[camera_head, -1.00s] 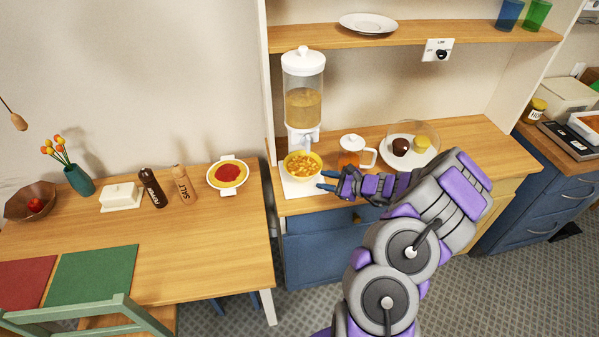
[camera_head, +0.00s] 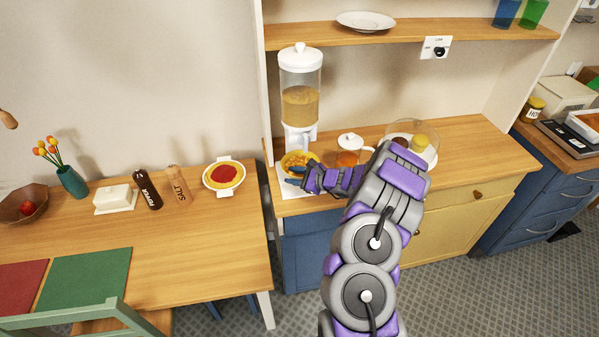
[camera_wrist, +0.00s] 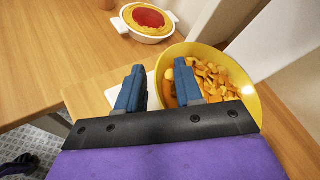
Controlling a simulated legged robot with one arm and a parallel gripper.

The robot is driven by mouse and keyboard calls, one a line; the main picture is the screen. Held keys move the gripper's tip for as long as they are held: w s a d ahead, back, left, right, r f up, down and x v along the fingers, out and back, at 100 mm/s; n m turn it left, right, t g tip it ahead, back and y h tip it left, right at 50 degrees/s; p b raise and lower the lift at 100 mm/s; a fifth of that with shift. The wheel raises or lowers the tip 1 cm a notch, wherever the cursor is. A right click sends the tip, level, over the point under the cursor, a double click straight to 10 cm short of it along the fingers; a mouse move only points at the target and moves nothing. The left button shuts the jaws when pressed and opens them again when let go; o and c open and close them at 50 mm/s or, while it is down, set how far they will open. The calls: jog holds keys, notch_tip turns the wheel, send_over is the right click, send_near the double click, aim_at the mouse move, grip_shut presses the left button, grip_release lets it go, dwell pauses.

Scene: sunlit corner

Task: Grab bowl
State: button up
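A yellow bowl (camera_head: 316,160) filled with orange-brown cereal stands under a cereal dispenser (camera_head: 300,105) on the wooden counter. In the wrist view the bowl (camera_wrist: 203,50) is at the right, upright. My gripper (camera_head: 295,176) is at the bowl's front side in the head view and hides part of it. In the wrist view my gripper (camera_wrist: 159,76) has its two blue fingers apart with nothing held between them. The right finger overlaps the bowl's inside and the left finger is outside its left rim. I cannot tell whether either finger touches the bowl.
A dish with red and yellow food (camera_head: 224,174) is on the left table (camera_head: 190,240). A shelf (camera_head: 400,40) hangs above.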

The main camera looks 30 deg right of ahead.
jog(key=shift+d, duration=0.2)
jog(key=shift+c, duration=0.2)
jog(key=shift+c, duration=0.8)
jog(key=shift+a, duration=0.15)
grip_shut()
